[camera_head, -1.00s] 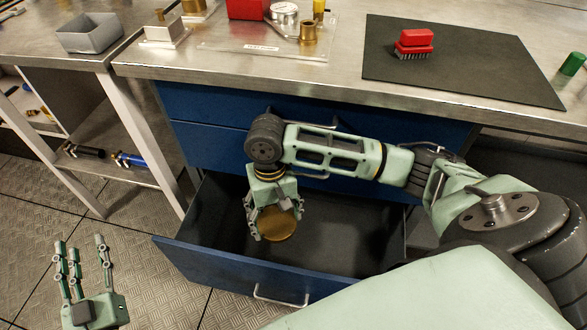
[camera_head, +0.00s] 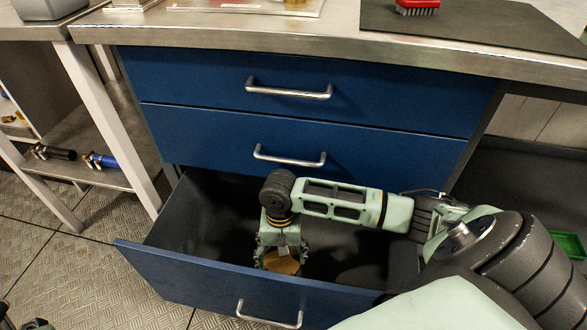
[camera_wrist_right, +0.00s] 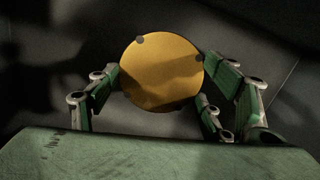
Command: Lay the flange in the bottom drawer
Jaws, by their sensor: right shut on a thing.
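The flange is a round, brass-coloured disc (camera_head: 283,265) held by my right gripper (camera_head: 281,262). In the right wrist view the flange (camera_wrist_right: 160,72) sits between the fingers, which are closed on its edges. The bottom drawer (camera_head: 215,272) is pulled open, with a dark interior and a blue front. My right gripper points down inside the drawer, with the flange low behind the front panel. The panel partly hides the flange's lower edge, and I cannot tell if it touches the floor. Only fingertips of my left gripper (camera_head: 22,320) show at the bottom left corner.
Two closed blue drawers with handles (camera_head: 290,90) sit above the open one. The metal worktop (camera_head: 230,38) overhangs them. A red brush (camera_head: 418,5) lies on a dark mat. A shelf with cylinders (camera_head: 100,160) stands left. The drawer has free room left of my gripper.

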